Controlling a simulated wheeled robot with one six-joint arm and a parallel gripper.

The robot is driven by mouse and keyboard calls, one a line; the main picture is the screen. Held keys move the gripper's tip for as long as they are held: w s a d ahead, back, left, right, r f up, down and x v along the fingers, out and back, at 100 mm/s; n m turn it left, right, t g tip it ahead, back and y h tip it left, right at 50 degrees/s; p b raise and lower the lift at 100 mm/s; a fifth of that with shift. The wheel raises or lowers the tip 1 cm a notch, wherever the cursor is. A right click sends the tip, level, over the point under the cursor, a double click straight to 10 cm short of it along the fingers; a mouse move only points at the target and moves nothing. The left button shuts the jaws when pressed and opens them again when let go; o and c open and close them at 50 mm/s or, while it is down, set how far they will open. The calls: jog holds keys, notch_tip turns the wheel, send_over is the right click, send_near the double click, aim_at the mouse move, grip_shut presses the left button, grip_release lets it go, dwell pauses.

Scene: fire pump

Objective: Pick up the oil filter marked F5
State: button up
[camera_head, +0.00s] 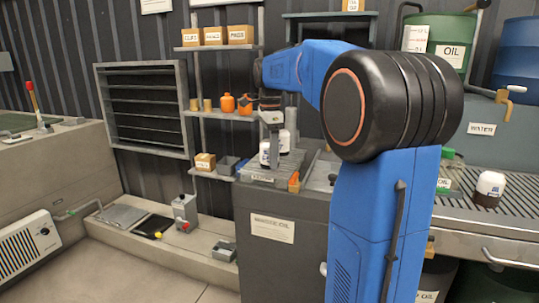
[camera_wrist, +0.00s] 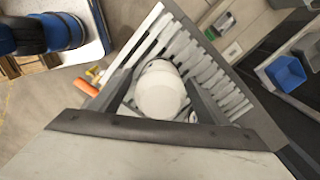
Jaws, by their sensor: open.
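A white, rounded filter (camera_wrist: 158,92) stands between the two fingers of my gripper (camera_wrist: 160,78) in the wrist view. The fingers are open, one on each side of it; I cannot tell whether either touches it. In the head view my gripper (camera_head: 272,148) points down over a slatted tray (camera_head: 262,178) on a grey cabinet. White filters with dark bands stand there, one at the gripper (camera_head: 265,154) and one just right of it (camera_head: 284,143). Another white and dark filter (camera_head: 490,188) stands on the slatted bench at right. I cannot read F5 on any filter.
A shelf (camera_head: 215,115) with boxes and orange containers stands behind the gripper. An orange piece (camera_head: 294,182) sits at the tray's front right edge. A blue bin (camera_wrist: 287,72) is at right in the wrist view. Open floor (camera_head: 170,278) lies at front left.

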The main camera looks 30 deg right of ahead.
jog(key=c, duration=1.3)
jog(key=shift+r, duration=0.1)
